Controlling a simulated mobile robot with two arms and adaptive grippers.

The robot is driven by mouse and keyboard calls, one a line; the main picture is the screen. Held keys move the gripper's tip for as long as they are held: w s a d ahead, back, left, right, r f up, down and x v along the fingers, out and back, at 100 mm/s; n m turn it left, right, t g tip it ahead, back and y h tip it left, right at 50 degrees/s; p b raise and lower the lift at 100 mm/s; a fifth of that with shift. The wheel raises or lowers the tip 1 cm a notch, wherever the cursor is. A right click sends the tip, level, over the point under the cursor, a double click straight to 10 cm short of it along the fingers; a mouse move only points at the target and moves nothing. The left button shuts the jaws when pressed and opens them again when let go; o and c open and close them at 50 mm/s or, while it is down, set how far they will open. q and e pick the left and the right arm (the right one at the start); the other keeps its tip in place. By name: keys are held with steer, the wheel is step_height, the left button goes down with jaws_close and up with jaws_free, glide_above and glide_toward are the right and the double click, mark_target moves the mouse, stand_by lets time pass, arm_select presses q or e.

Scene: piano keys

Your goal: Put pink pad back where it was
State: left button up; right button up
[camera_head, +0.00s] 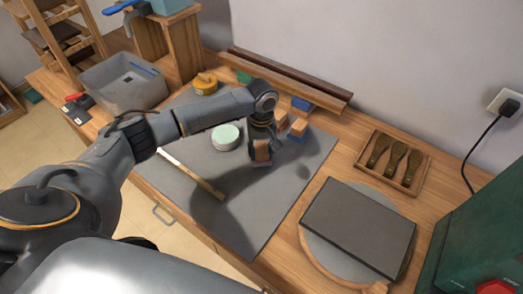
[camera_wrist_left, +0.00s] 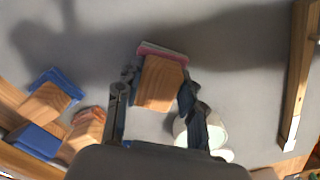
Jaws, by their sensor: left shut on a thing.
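My left gripper (camera_head: 262,150) is shut on a wooden block (camera_wrist_left: 160,85), above or at the grey mat (camera_head: 235,215); I cannot tell whether the block touches it. The pink pad (camera_wrist_left: 163,50) shows as a thin pink edge at the block's far end in the left wrist view, apparently on its face. Two more wooden blocks (camera_head: 299,126) (camera_head: 281,116) stand near the mat's back edge, one on a blue pad (camera_head: 296,137). Another blue pad (camera_head: 302,103) lies behind. My right gripper is not in view.
A round tin (camera_head: 226,137) and a wooden-handled tool (camera_head: 205,184) lie left of my gripper. A dark slab (camera_head: 360,226) and a tray of brushes (camera_head: 371,164) are at the right. A grey bin (camera_head: 122,82) stands back left. The mat's front right is clear.

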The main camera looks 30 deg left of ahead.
mark_target(261, 150)
arm_select(q)
steer(key=o, duration=1)
step_height(261, 150, up, 12)
steer(key=shift+b, duration=0.45)
steer(key=shift+r, duration=0.1)
